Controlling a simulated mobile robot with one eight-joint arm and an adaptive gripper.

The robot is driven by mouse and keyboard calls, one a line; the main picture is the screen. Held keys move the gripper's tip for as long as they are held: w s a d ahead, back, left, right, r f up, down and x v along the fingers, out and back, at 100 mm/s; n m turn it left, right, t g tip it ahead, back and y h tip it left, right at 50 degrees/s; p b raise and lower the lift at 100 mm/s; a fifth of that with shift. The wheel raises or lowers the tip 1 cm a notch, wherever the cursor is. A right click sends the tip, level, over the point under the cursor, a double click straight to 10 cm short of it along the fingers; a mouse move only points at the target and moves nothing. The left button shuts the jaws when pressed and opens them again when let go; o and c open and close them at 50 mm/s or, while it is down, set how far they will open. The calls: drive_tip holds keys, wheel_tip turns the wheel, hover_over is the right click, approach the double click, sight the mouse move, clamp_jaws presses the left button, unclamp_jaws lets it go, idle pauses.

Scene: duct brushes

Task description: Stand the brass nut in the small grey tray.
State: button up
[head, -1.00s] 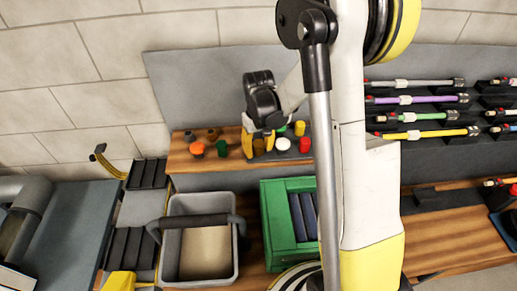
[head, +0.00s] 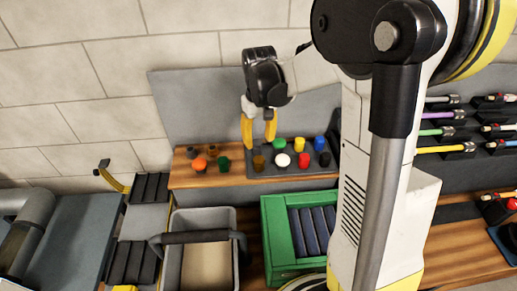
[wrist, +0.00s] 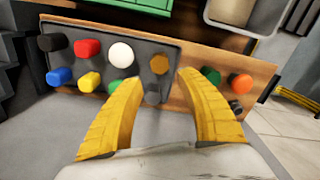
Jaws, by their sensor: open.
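The brass nut (head: 258,163) stands at the left end of the small grey tray (head: 270,169) in the head view. In the wrist view the nut (wrist: 159,64) shows as a brownish-gold six-sided top, inside the edge of the tray (wrist: 141,62). My gripper (head: 258,142) is open and empty, with its yellow fingers just above the nut. In the wrist view the fingertips (wrist: 159,77) lie to either side of the nut, apart from it.
The tray also holds several coloured caps, including a white one (head: 282,160) and a red one (head: 304,160). Orange (head: 199,163) and green (head: 223,163) pieces stand left on the wooden shelf. A green crate (head: 275,235) and a grey bin (head: 178,260) stand in front.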

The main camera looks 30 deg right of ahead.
drive_tip(key=s+a+r+t, duration=0.3)
drive_tip(key=s+a+r, duration=0.2)
drive_tip(key=s, duration=0.3)
drive_tip(key=s+a+r+t, duration=0.4)
drive_tip(key=s+r, duration=0.1)
drive_tip(key=s, duration=0.3)
drive_tip(key=shift+s+a, duration=0.2)
drive_tip(key=shift+a, duration=0.2)
